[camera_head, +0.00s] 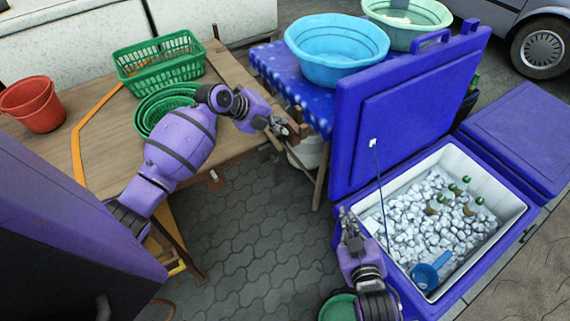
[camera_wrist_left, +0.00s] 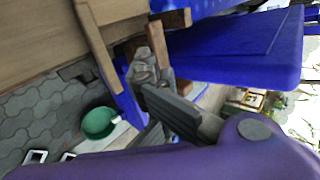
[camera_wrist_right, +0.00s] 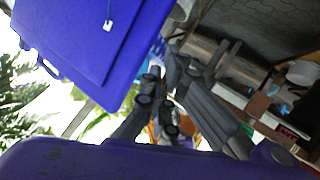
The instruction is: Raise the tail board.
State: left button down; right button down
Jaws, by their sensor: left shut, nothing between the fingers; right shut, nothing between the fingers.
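I cannot pick out a tail board for certain in any view. A grey vehicle with a wheel (camera_head: 543,50) is partly in view at the upper right, and no lowered board shows on it. My left gripper (camera_head: 281,127) is shut and empty beside the corner of the wooden table, near the blue-covered table. My right gripper (camera_head: 347,222) is shut and empty at the left edge of the open cooler, below its raised lid (camera_head: 400,115). The lid also shows in the right wrist view (camera_wrist_right: 85,45).
A blue cooler (camera_head: 513,232) holds ice, green-capped bottles and a blue scoop (camera_head: 431,271). A thin cord hangs from its lid. A blue basin (camera_head: 337,48) stands on the blue-covered table. Green baskets (camera_head: 160,62) and a red bucket (camera_head: 33,104) are on the wooden table.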

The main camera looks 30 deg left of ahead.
jog(key=w+a+r+n+g+y, duration=0.1)
jog(key=w+a+r+n+y, duration=0.2)
jog(key=a+n, duration=0.55)
jog(key=w+a+r+n+g+y, duration=0.1)
jog(key=w+a+r+n+y, duration=0.2)
jog(key=a+n, duration=0.5)
notch_tip(320, 180, down, 7)
jog(key=w+n+g, duration=0.1)
jog(key=n+g, duration=0.2)
jog(key=n, duration=1.8)
jog(key=x, duration=1)
jog(key=shift+f, duration=0.25)
jog(key=shift+r, duration=0.75)
jog(key=shift+a, duration=0.1)
pick_arm(q)
jog(key=c, duration=1.8)
grip_release()
pick_arm(e)
jog(key=shift+r, duration=0.1)
